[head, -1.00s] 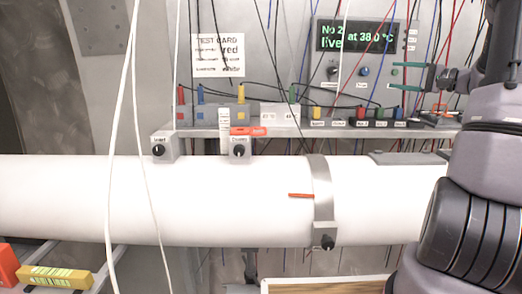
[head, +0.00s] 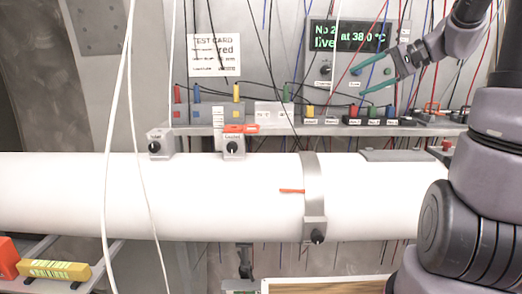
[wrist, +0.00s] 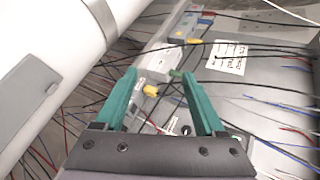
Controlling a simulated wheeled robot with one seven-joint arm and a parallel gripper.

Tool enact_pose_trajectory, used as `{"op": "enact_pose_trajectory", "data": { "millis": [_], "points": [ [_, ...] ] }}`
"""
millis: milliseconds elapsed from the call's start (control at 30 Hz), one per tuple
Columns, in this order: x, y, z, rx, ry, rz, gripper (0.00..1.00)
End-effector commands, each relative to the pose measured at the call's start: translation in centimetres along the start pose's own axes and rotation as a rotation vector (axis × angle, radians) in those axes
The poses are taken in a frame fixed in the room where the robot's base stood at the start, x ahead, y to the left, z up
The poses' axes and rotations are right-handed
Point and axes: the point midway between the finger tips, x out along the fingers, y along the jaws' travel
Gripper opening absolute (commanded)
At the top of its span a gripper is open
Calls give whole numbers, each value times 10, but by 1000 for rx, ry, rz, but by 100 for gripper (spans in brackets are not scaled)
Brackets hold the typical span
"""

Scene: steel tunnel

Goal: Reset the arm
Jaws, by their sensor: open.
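My gripper (head: 371,79) is at the upper right in the head view, in front of the panel with the green-lettered display (head: 352,37). Its two green fingers are apart with nothing between them. In the wrist view the open fingers (wrist: 160,98) point toward the shelf of coloured plugs, with a yellow plug (wrist: 151,91) showing in the gap behind. My arm comes in from the right edge in the head view.
A thick white pipe (head: 220,195) with a grey clamp band (head: 313,190) runs across the front. Behind it a shelf carries several coloured plugs and knob boxes (head: 234,146). White cables hang at the left. Thin wires hang around my gripper. A yellow block (head: 55,270) lies lower left.

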Motion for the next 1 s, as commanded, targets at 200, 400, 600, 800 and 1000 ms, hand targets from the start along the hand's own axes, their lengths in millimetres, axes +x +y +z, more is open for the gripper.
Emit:
{"op": "enact_pose_trajectory", "data": {
  "millis": [200, 400, 600, 800, 1000],
  "points": [
    [6, 21, 103, -128, 29, 343, 72],
    [-15, 47, 154, -285, 186, 548, 72],
    [-33, 58, 172, -401, 331, 609, 72],
    [-38, 59, 174, -430, 373, 617, 72],
    [-38, 59, 174, -428, 373, 617, 72]
  ]
}}
